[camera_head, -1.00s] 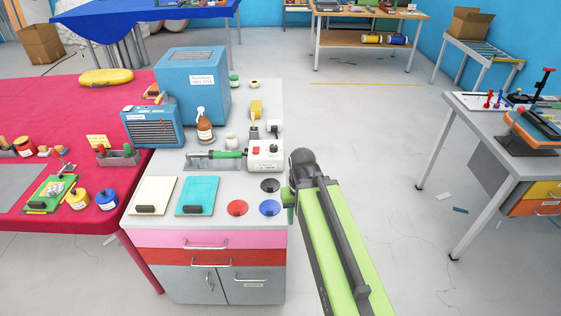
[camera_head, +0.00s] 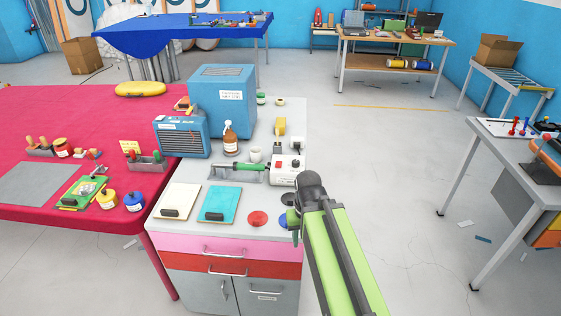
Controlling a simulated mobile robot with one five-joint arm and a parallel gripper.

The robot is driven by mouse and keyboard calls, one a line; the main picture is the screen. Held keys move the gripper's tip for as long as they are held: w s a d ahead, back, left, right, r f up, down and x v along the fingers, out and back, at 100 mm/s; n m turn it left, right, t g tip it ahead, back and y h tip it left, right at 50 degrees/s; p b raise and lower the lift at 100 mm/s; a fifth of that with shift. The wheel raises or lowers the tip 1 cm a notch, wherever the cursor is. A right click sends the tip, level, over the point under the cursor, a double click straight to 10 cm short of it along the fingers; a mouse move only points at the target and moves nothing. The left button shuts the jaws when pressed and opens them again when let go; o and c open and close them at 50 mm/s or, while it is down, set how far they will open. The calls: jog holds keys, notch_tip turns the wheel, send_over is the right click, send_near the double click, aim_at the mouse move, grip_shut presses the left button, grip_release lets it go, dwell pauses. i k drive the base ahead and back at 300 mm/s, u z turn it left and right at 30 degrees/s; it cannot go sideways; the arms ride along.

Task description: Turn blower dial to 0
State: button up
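The blower's white control box (camera_head: 287,170) stands on the grey workbench top, near its right edge. It has a red switch and a small dark dial (camera_head: 295,163) on its top; the dial's setting is too small to read. The blower tool with a green handle (camera_head: 249,166) lies just left of the box. My green and black arm rises from the bottom of the view, its dark upper joint in front of the bench's right edge, nearer to me than the box. My gripper's fingers do not show.
A blue oven-like box (camera_head: 222,97), a blue heater (camera_head: 182,137) and a brown spray bottle (camera_head: 230,139) stand behind and left of the blower. White and teal boards lie at the front left. Red (camera_head: 258,218), blue and black discs lie near my arm.

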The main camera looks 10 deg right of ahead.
aim_at(296, 162)
jog(key=i, duration=0.75)
jog(key=u, duration=2.45)
jog(key=i, duration=0.4)
jog(key=z, duration=0.6)
